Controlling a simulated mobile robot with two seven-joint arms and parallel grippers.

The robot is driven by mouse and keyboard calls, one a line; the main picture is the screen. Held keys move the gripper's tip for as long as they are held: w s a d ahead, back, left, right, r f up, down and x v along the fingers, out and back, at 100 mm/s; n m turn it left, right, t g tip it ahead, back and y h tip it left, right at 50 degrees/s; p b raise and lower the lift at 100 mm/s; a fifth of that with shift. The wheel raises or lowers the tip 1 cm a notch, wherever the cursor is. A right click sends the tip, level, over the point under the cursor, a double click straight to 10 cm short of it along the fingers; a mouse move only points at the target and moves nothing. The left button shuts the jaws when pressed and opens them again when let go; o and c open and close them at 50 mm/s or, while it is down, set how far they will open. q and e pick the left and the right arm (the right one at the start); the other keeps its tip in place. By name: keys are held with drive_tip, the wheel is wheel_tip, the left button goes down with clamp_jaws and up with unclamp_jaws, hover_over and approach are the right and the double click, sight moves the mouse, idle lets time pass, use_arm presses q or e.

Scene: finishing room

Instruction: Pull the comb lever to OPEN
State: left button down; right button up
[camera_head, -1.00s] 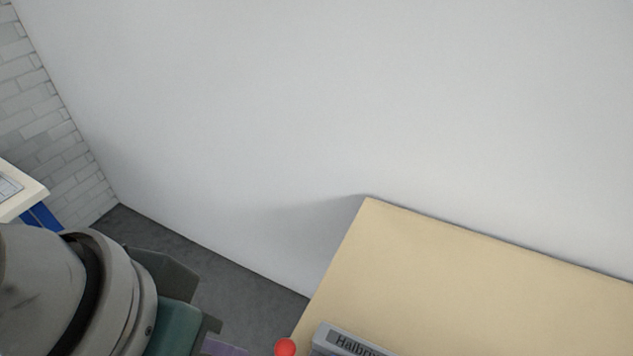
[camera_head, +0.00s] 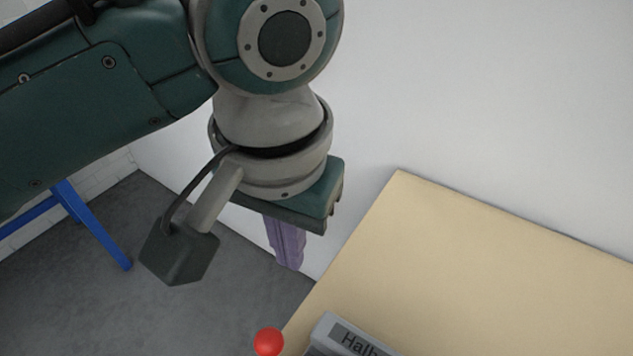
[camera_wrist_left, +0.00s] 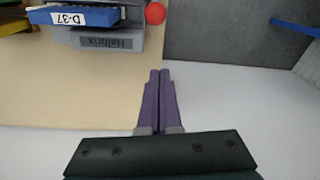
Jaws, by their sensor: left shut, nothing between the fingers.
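The comb lever shows as a red ball knob (camera_head: 268,341) at the bottom edge of the head view, beside the grey machine labelled "Halbrit..." (camera_head: 350,340). Its shaft is hidden. In the left wrist view the red knob (camera_wrist_left: 155,13) is at the top, next to the grey machine body (camera_wrist_left: 108,38). My left gripper (camera_head: 290,265) hangs with its purple fingers pointing down, up and to the right of the knob in the head view and apart from it. In the wrist view its fingers (camera_wrist_left: 160,72) are together and empty. My right gripper is in neither view.
The machine stands on a pale wooden table (camera_head: 450,260), whose left edge runs near the knob. A blue part labelled D-37 (camera_wrist_left: 75,16) sits at the machine. A white wall (camera_head: 480,90) stands behind the table. Blue legs (camera_head: 90,225) stand at left over grey floor.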

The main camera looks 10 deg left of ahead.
use_arm(q)
wheel_tip(320, 180, down, 10)
drive_tip(key=w+b, duration=0.1)
drive_tip(key=b, duration=0.1)
drive_tip(key=s+p, duration=0.1)
drive_tip(key=s, duration=0.1)
drive_tip(key=s+r+p, duration=0.1)
drive_tip(key=shift+s+a+p, duration=0.3)
drive_tip(key=shift+s+a, duration=0.1)
